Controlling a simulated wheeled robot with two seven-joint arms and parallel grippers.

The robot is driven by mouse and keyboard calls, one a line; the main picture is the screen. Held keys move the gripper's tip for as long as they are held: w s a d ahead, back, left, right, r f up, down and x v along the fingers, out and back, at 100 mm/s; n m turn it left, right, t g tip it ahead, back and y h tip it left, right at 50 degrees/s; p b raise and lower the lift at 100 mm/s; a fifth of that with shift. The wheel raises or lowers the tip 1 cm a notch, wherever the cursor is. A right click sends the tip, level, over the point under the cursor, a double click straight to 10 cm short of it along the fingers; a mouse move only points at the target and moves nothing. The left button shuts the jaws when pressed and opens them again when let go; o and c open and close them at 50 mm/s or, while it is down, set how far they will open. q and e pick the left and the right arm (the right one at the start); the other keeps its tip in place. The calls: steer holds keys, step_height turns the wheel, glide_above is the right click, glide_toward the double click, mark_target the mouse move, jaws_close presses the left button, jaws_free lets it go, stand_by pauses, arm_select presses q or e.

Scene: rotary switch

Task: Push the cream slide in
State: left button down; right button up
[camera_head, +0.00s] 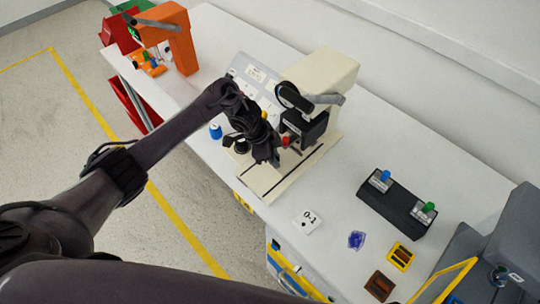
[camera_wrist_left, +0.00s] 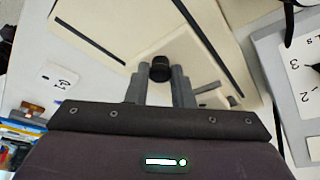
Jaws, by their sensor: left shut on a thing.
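The cream machine (camera_head: 325,72) stands on the white table, with a flat cream base (camera_head: 262,186) at its front. My left gripper (camera_head: 266,156) is low over this base, in front of the machine's dark head. In the left wrist view its two grey fingers (camera_wrist_left: 160,82) are shut on a round black knob (camera_wrist_left: 160,66). The knob is at the cream slide (camera_wrist_left: 196,62), which lies on the base beside a dark groove. My gripper and arm hide much of the slide in the head view. My right gripper is not in view.
A sloped grey panel (camera_head: 248,72) stands behind my left forearm. A white 0-1 card (camera_head: 307,221), a blue item (camera_head: 356,240) and a black switch block (camera_head: 395,204) lie to the right. An orange machine (camera_head: 180,42) stands at the far left.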

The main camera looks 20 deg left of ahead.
arm_select(q)
steer(key=c, duration=1.3)
jaws_free()
steer(key=shift+w+d+r, duration=0.1)
steer(key=shift+w+d, duration=0.05)
steer(key=shift+w, duration=0.15)
steer(key=shift+o, duration=0.2)
steer(key=shift+s+r, duration=0.1)
steer(key=shift+r, duration=0.05)
steer(key=v, duration=0.7)
steer(key=shift+r, duration=0.2)
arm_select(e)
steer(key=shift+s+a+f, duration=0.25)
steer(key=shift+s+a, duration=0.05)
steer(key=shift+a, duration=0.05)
